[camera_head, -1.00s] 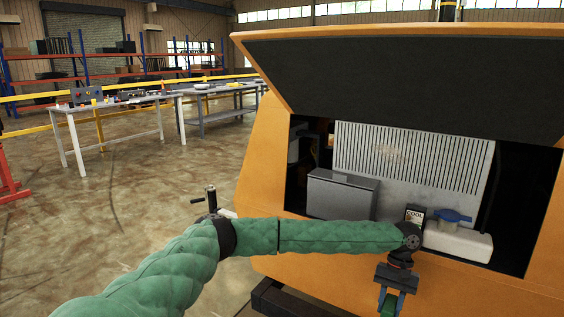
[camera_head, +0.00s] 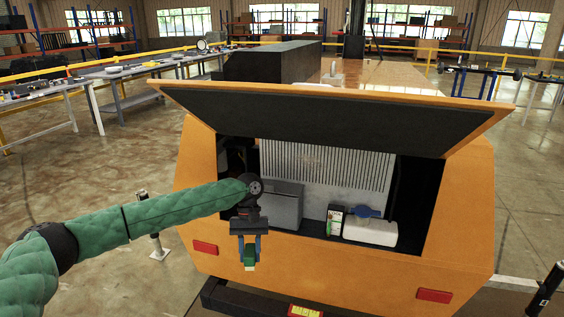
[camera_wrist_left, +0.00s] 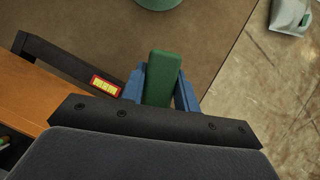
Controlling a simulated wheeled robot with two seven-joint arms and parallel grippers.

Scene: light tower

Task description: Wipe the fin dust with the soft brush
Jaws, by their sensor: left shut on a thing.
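My left gripper (camera_head: 249,250) is in front of the orange housing's open bay, pointing down. Its blue fingers are shut on a green block, which I take to be the soft brush (camera_head: 249,262). In the left wrist view the green brush body (camera_wrist_left: 158,80) sits between the fingers; its bristles cannot be made out. The grey finned panel (camera_head: 325,165) stands at the back of the bay, above and right of the gripper, apart from the brush. Dust on the fins is too faint to tell for certain. My right gripper is not in view.
The raised dark-lined hatch (camera_head: 330,115) overhangs the bay. A grey box (camera_head: 282,205), a small green-and-white carton (camera_head: 335,220) and a white tank with a blue cap (camera_head: 370,231) stand inside. A jack post (camera_head: 155,230) stands at left.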

